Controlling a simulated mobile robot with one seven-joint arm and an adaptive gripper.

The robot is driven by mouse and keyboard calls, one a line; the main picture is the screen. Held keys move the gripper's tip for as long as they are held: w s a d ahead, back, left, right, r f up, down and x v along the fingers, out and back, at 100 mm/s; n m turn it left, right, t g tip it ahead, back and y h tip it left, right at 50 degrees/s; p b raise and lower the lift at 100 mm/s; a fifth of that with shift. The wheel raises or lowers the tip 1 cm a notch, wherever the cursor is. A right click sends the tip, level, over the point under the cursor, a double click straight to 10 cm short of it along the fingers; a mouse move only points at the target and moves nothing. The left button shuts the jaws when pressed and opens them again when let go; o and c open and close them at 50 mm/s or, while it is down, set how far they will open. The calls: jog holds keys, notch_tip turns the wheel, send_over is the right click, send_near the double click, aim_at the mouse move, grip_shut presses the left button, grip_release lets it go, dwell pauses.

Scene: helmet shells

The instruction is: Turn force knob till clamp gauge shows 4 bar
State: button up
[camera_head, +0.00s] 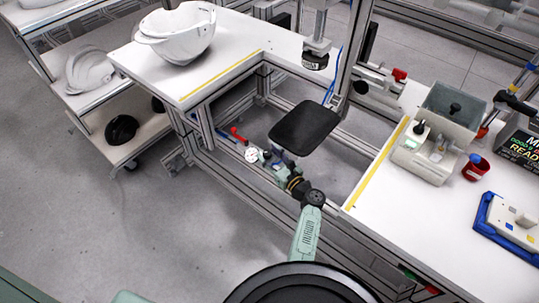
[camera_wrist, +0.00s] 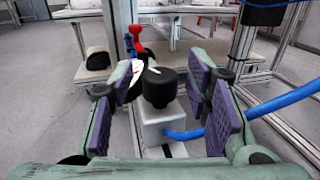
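The black force knob (camera_wrist: 158,88) stands upright on a pale regulator block (camera_wrist: 158,124) in the wrist view. My gripper (camera_wrist: 161,92) is open, its purple pads left and right of the knob with a visible gap on each side. A white disc-like part (camera_wrist: 137,74), probably the gauge edge-on, shows left of the knob; its reading cannot be seen. In the head view my gripper (camera_head: 278,164) is low inside the frame, beside the round white gauge (camera_head: 252,155). The dial is too small to read there, and the knob is not clearly visible.
A red lever (camera_head: 238,134) is near the gauge. A blue hose (camera_wrist: 255,108) leaves the block to the right. A dark pad (camera_head: 304,128) hangs over the work area, with aluminium frame rails around it. A white helmet shell (camera_head: 178,35) sits on the left table.

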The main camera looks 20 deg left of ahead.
grip_shut()
dwell(0.3)
jog(key=shift+g, duration=0.3)
jog(key=n+g+b, duration=0.1)
jog(key=n+g+y+b, duration=0.1)
jog(key=g+b, duration=0.1)
jog(key=n+g+y+b, duration=0.1)
jog(key=shift+w+d+f+n+g+b, duration=0.2)
jog(key=shift+w+f+n+g+b, duration=0.1)
jog(key=shift+w+b, duration=0.1)
jog(key=n+g+b, duration=0.1)
jog(key=g+b, duration=0.1)
jog(key=b, duration=0.1)
jog(key=n+g+y+b, duration=0.1)
jog(key=n+g+b, duration=0.1)
jog(key=g+b, duration=0.1)
jog(key=shift+w+f+n+g, duration=0.15)
jog(key=shift+n+g, duration=0.15)
jog(key=n+g+b, duration=0.3)
jog(key=g+b, duration=0.1)
jog(key=b, duration=0.2)
jog(key=shift+w+g, duration=0.1)
jog(key=shift+g, duration=0.2)
jog(key=g+b, duration=0.1)
jog(key=n+g+h+b, duration=0.1)
jog(key=b, duration=0.1)
jog(key=shift+a+r+n+b, duration=0.1)
jog(key=shift+r+n+b, duration=0.2)
jog(key=shift+r+g+b, duration=0.1)
jog(key=shift+g+b, duration=0.2)
